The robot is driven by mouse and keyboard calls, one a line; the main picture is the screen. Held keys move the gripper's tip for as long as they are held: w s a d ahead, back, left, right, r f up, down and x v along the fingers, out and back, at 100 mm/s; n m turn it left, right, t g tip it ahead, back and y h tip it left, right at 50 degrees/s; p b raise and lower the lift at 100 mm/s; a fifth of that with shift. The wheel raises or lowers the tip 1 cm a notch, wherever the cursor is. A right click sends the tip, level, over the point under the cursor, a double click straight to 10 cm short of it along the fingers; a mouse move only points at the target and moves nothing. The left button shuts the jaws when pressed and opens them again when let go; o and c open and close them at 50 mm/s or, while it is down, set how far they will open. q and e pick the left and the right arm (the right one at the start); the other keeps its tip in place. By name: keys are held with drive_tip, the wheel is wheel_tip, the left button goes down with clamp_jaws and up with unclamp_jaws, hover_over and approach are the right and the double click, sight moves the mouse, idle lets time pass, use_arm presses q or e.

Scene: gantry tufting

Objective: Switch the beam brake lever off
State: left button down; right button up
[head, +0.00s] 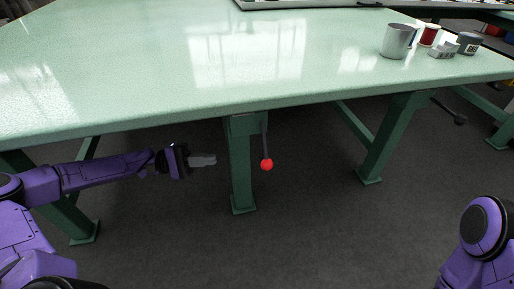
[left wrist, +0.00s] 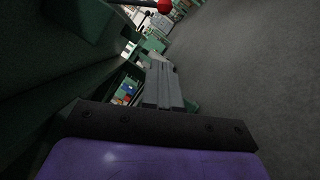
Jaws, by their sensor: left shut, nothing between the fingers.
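The beam brake lever (head: 265,143) is a thin dark rod with a red ball knob (head: 267,164) at its lower end. It hangs down from a green bracket (head: 245,124) under the table's front edge, beside a green leg. My left gripper (head: 214,160) is shut and empty, to the left of the leg and at about the knob's height, apart from the knob in the picture. In the left wrist view the shut fingers (left wrist: 162,68) point toward the top, and the red knob (left wrist: 165,6) shows at the top edge. My right gripper is not in view.
The pale green table (head: 150,75) spans the view above the lever. A green leg (head: 241,175) stands between my left gripper and the lever in the picture. A grey mug (head: 396,41) and several small containers stand at the table's right. The grey floor (head: 310,220) below is clear.

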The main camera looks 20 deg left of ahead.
sight(265, 146)
use_arm(q)
drive_tip(key=d+r+b, duration=0.1)
drive_tip(key=d+r, duration=0.2)
drive_tip(key=d, duration=0.9)
drive_tip(key=shift+w+d+r, duration=0.15)
drive_tip(key=shift+w+d, duration=0.15)
drive_tip(key=shift+d, duration=0.05)
drive_tip(key=shift+d, duration=0.1)
